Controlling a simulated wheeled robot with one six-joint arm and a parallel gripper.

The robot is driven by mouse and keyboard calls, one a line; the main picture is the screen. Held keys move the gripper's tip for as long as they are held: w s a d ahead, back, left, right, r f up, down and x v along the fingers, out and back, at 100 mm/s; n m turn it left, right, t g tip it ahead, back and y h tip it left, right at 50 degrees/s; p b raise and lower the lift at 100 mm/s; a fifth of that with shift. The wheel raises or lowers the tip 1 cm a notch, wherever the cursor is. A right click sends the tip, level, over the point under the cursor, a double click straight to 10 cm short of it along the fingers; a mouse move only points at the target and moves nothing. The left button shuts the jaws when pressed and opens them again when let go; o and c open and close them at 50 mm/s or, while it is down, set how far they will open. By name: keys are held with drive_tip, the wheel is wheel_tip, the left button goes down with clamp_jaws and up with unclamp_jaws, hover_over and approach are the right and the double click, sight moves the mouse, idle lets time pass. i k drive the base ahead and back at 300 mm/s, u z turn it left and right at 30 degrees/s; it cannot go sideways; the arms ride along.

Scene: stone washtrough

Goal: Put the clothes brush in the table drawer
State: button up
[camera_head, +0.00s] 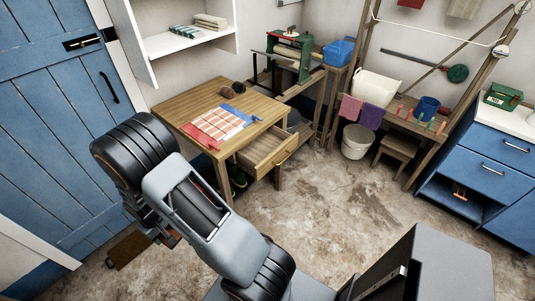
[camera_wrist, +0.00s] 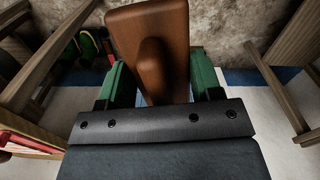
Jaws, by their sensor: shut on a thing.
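The clothes brush (camera_wrist: 148,25), a brown wooden piece with a raised middle, is between the green fingers of my gripper (camera_wrist: 161,82) in the wrist view. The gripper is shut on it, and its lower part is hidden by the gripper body. The wooden table (camera_head: 172,103) stands against the back wall. Its drawer (camera_head: 268,152) is pulled out toward the room, and part of its inside shows. The held brush is apart from the drawer.
A checked cloth (camera_head: 218,124), red and blue cloths and dark brown items lie on the table. Green boots (camera_head: 238,180) stand beneath it. A brown board-like thing (camera_head: 130,247) shows beside my arm. A white bucket (camera_head: 356,142) stands right. The middle floor is clear.

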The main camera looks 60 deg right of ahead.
sight(266, 153)
drive_tip(key=k, duration=1)
drive_tip(key=z, duration=1.15)
drive_tip(key=i, duration=1.5)
